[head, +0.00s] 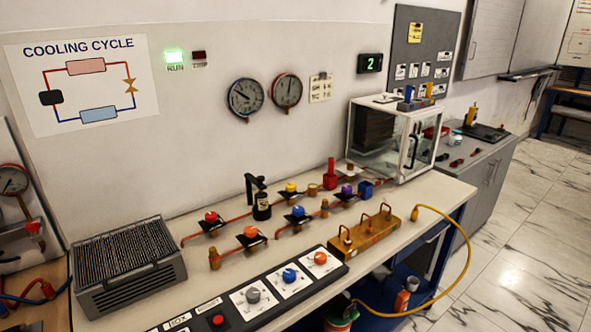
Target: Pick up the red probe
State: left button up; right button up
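I cannot tell for certain which thing is the red probe. An upright red piece with a thick base and thin stem (330,174) stands on the bench among the pipe fittings. Small dark red items (457,162) lie on the grey side counter. A red hose end (47,290) shows at the far left edge. Neither of my grippers is in the head view, and nothing is seen held.
The long pale bench (215,290) carries a grey finned unit (126,266), valves on copper pipes, a control panel (262,291) and a brass manifold (367,236) with a yellow hose (468,258). A glass-sided case (421,146) stands at its far end.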

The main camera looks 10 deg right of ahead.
aim_at(331, 167)
jog(key=i+l+u, duration=0.1)
jog(key=l+u, duration=0.2)
jog(key=l, duration=0.65)
jog(key=l+u, duration=0.35)
jog(key=l, duration=0.6)
